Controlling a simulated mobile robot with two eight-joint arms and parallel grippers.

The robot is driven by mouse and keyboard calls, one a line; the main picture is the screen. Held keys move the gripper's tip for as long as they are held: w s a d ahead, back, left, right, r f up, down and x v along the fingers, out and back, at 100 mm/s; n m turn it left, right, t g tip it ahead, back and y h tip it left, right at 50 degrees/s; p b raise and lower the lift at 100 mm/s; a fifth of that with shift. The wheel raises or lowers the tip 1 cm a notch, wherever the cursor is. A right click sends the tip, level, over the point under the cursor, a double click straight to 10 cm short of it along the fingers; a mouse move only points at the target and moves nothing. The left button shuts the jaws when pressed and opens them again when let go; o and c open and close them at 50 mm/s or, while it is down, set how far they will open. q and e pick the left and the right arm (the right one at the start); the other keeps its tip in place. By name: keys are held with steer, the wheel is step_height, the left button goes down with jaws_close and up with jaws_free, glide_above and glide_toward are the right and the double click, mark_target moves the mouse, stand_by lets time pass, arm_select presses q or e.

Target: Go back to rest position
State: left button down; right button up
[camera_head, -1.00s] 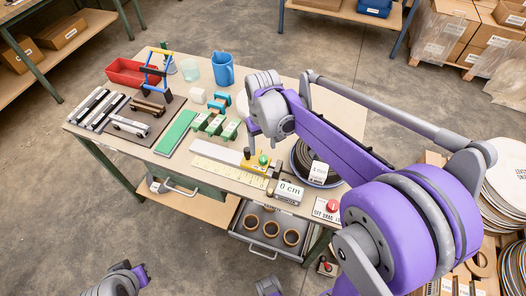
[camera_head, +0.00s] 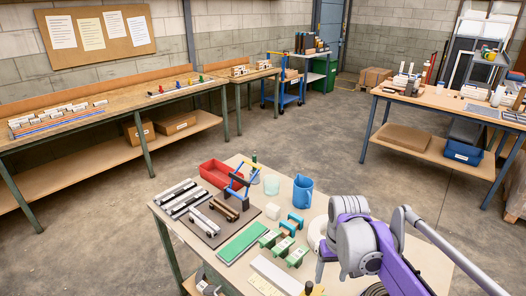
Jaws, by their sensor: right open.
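My right arm comes in from the lower right of the head view, purple and grey. Its gripper (camera_head: 322,268) points down over the right part of the near worktable (camera_head: 432,262). One grey finger shows clearly and the rest is hidden behind the wrist. The gripper is open and I see nothing held in it. I cannot tell its exact height above the table. My left gripper is outside the view.
Long benches (camera_head: 120,116) line the back wall. Another table (camera_head: 440,100) stands at the right. Open concrete floor lies between.

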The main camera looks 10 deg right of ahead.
steer(key=s+a+f+t+p, duration=0.1)
steer(key=s+a+f+t, duration=0.1)
steer(key=s, duration=0.5)
steer(key=s+a+f+n+t+p, duration=0.1)
steer(key=s+a+f+t, duration=0.1)
steer(key=s, duration=0.6)
steer(key=shift+s+a+t, duration=0.15)
steer(key=shift+a+t, duration=0.55)
steer(key=shift+a, duration=0.55)
